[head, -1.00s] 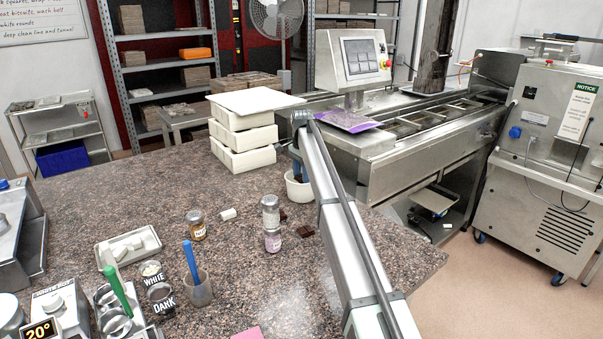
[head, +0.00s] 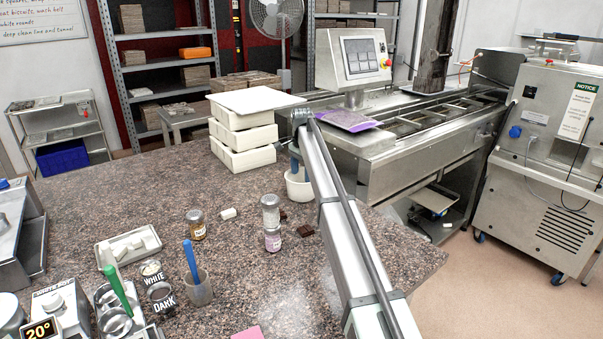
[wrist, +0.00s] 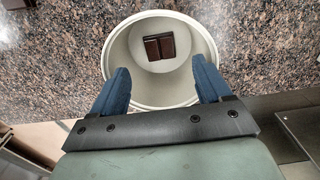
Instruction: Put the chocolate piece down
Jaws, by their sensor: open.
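The dark brown chocolate piece (wrist: 159,47) lies on the floor of a round white bowl (wrist: 118,48) in the wrist view. My gripper (wrist: 160,85) is open, its two blue fingers spread over the near part of the bowl with nothing between them. The chocolate piece is beyond the fingertips in that view and apart from them. In the head view my gripper (head: 295,166) is over the white bowl (head: 299,188) near the counter's back edge, partly hidden by my arm; the bowl's inside cannot be seen there.
Stacked white trays (head: 243,135) stand left of the bowl. A steel conveyor machine (head: 420,135) is behind it. The counter's middle left is fairly clear.

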